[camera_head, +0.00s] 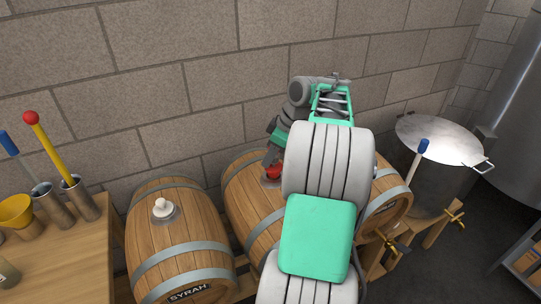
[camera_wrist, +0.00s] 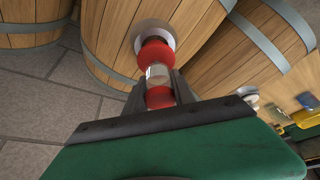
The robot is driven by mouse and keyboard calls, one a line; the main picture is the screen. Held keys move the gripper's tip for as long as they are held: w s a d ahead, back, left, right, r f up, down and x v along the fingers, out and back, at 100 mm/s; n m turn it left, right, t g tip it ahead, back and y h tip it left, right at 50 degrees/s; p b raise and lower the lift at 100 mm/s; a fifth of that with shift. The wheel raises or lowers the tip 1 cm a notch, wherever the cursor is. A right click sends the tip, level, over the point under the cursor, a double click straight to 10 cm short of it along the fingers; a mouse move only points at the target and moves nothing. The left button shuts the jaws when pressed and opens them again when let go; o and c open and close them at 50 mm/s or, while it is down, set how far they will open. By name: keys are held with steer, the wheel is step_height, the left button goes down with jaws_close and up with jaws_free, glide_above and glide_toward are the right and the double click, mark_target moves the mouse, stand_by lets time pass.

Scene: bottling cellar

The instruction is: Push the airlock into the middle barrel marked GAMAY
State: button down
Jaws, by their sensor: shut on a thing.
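The airlock (camera_wrist: 157,72) has red ends and a clear middle. My gripper (camera_wrist: 159,88) is shut on it, with one dark finger on each side. Its far red end meets or overlaps the pale round bung fitting (camera_wrist: 155,33) on top of a barrel; I cannot tell how deep it sits. In the head view the red of the airlock (camera_head: 273,172) shows at the top of the middle barrel (camera_head: 246,205), below my gripper (camera_head: 275,160). My arm hides much of this barrel, and its name is not visible.
The left barrel (camera_head: 180,240), marked SYRAH, has a white bung (camera_head: 162,208). A third barrel (camera_head: 392,207) is partly behind my arm. A steel pot (camera_head: 440,155) stands at the right. A wooden table (camera_head: 75,245) with metal cups is at the left, and a block wall is close behind.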

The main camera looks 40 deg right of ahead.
steer(key=shift+f+b, duration=1)
steer(key=shift+f, duration=0.15)
stand_by(0.6)
steer(key=c, duration=1)
jaws_free()
steer(key=shift+o, duration=0.4)
steer(key=o, duration=0.4)
steer(key=shift+o, duration=0.2)
step_height(320, 180, up, 8)
steer(key=p, duration=0.7)
